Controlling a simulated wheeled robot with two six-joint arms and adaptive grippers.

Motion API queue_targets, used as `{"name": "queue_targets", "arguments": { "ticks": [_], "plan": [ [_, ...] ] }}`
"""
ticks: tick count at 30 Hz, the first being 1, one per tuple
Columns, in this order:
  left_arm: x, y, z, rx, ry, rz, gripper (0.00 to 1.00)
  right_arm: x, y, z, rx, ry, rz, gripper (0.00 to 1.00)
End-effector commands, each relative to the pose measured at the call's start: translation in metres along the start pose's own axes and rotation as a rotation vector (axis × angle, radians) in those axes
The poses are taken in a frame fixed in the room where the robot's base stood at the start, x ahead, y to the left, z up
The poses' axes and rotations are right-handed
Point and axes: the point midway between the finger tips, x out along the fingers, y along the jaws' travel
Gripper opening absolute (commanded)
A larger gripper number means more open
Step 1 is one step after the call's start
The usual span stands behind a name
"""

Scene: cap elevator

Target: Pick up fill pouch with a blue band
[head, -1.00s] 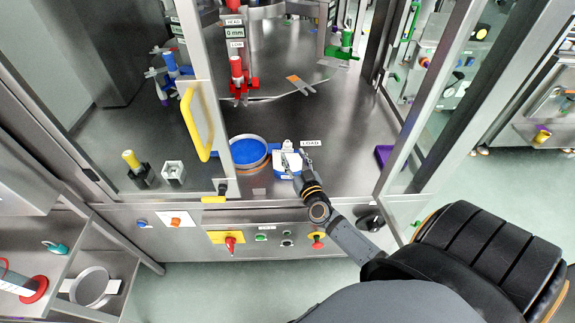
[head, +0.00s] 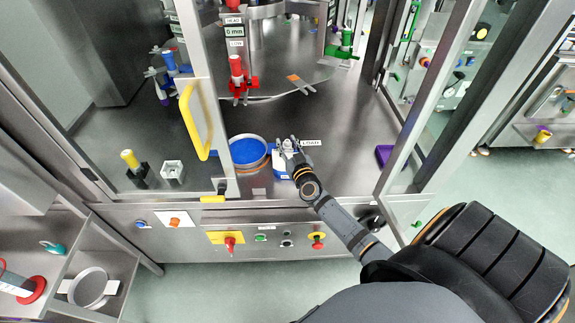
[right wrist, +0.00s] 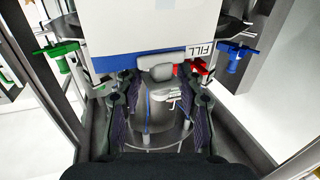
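The fill pouch (head: 281,160) is white with a blue band. It lies on the steel deck beside the LOAD label and is partly covered by my right gripper. In the right wrist view the pouch (right wrist: 150,22) fills the top, with its FILL label upside down and the blue band along its lower edge. My right gripper (head: 288,144) is over the pouch in the head view. In the right wrist view its fingers (right wrist: 160,98) are spread apart, with a pale spout-like part between them. I cannot tell whether they touch the pouch. My left gripper is not in view.
A round blue dish (head: 247,152) stands just left of the pouch. A glass door with a yellow handle (head: 195,122) is at the left, and a door frame (head: 425,110) at the right. A purple tray (head: 385,154) lies at the right. Red clamps (head: 237,80) stand behind.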

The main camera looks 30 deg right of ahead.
Motion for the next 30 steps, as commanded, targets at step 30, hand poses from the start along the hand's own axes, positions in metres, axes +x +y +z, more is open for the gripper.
{"name": "queue_targets", "arguments": {
  "ticks": [30],
  "plan": [
    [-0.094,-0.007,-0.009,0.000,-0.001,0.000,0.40,-0.063,-0.001,-0.102,-0.001,-0.005,-0.002,0.15]
  ]
}}
